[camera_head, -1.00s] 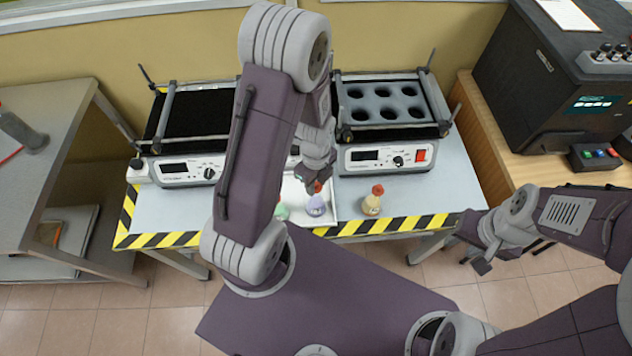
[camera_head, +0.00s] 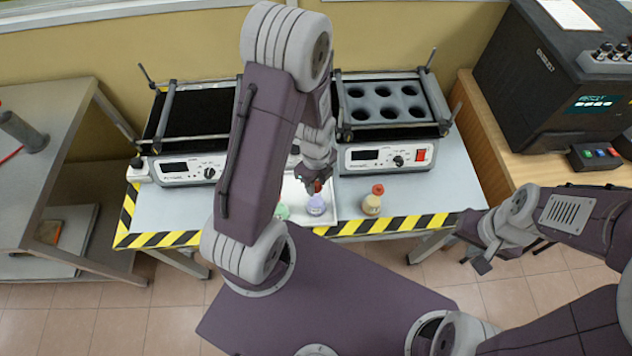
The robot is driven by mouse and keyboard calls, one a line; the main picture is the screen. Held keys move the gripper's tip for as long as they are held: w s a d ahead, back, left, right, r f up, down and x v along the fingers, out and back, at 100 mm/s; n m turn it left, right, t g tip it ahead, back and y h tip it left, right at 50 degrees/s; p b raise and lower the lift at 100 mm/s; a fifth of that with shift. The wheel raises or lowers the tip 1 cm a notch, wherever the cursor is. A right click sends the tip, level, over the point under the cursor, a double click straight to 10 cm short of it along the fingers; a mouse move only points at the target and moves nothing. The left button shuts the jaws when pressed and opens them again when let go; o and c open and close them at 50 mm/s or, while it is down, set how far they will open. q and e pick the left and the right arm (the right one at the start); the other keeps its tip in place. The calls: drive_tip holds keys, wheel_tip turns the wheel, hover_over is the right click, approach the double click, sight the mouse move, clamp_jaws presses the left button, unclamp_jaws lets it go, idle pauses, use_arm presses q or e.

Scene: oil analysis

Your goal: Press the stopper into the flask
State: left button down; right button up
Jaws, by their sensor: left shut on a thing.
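A small flask with a pale violet body (camera_head: 316,206) stands upright on the white tray (camera_head: 332,212) at the front of the table. A red stopper (camera_head: 317,187) is at its mouth, directly under my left gripper (camera_head: 318,183). My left gripper points down and is shut on the red stopper; its fingertips are small and partly hidden. I cannot tell how deep the stopper sits. A yellowish flask (camera_head: 371,205) with a red stopper (camera_head: 378,189) stands to the right. A greenish flask (camera_head: 282,211) is partly hidden by my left arm. My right gripper (camera_head: 474,250) is off the table's right front corner, apparently empty.
Two shaker machines (camera_head: 388,157) (camera_head: 185,171) stand at the back of the table, the right one with a holed rack (camera_head: 384,102). Yellow-black tape (camera_head: 408,222) marks the front edge. The table's right front is clear.

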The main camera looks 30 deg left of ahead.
idle(0.3)
use_arm(q)
drive_tip(key=shift+c, duration=2.2)
unclamp_jaws()
drive_tip(key=shift+r, duration=0.15)
wheel_tip(320, 180, up, 7)
drive_tip(key=p, duration=0.7)
clamp_jaws()
drive_tip(key=shift+f+b, duration=0.3)
